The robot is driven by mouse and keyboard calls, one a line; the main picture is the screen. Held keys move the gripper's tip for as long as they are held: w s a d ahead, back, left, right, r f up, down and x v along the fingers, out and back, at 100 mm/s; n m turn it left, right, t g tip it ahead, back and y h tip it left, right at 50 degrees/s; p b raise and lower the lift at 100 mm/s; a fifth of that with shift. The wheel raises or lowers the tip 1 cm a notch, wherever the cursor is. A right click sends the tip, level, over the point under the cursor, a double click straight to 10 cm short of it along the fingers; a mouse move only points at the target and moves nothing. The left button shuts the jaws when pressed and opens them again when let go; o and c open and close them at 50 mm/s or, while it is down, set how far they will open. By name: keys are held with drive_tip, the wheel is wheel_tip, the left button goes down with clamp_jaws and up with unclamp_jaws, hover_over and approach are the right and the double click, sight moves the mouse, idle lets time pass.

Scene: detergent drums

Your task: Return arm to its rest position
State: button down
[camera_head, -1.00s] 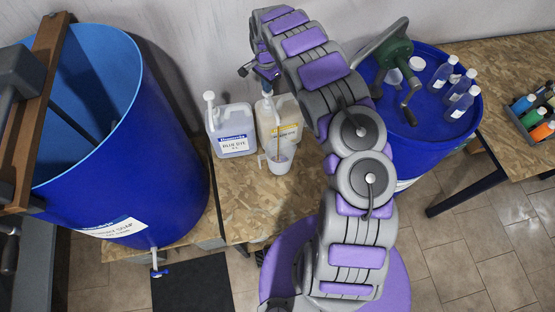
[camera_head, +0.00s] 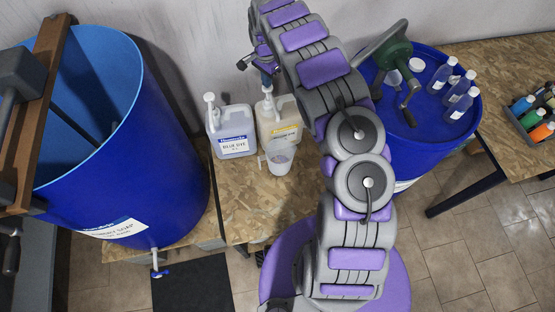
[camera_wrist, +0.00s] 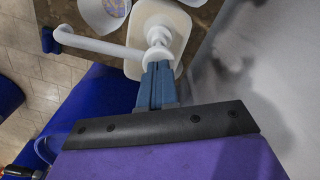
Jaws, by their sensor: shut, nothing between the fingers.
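My gripper (camera_head: 267,78) is shut and empty, with its blue fingers side by side in the wrist view (camera_wrist: 157,72). Its fingertips are just above or touching the white pump head (camera_wrist: 157,52) of the yellow dye jug (camera_head: 280,120); I cannot tell which. A white cup (camera_head: 279,163) stands in front of that jug. It also shows at the top of the wrist view (camera_wrist: 103,14), with some contents. My arm arches over from the lower right to the jugs. Parts of the gripper are hidden behind arm links.
A blue dye jug (camera_head: 232,132) with a pump stands left of the yellow one on a wooden table (camera_head: 240,215). A large blue drum (camera_head: 130,170) is at left. Another drum (camera_head: 431,130) with a green hand crank (camera_head: 391,52) and bottles is at right. Wall behind.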

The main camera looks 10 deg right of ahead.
drive_tip(key=shift+r, duration=0.5)
drive_tip(key=shift+f+b, duration=0.65)
drive_tip(key=shift+f, duration=2.15)
drive_tip(key=shift+r, duration=0.15)
drive_tip(key=shift+r+p, duration=0.45)
drive_tip(key=shift+r, duration=2.2)
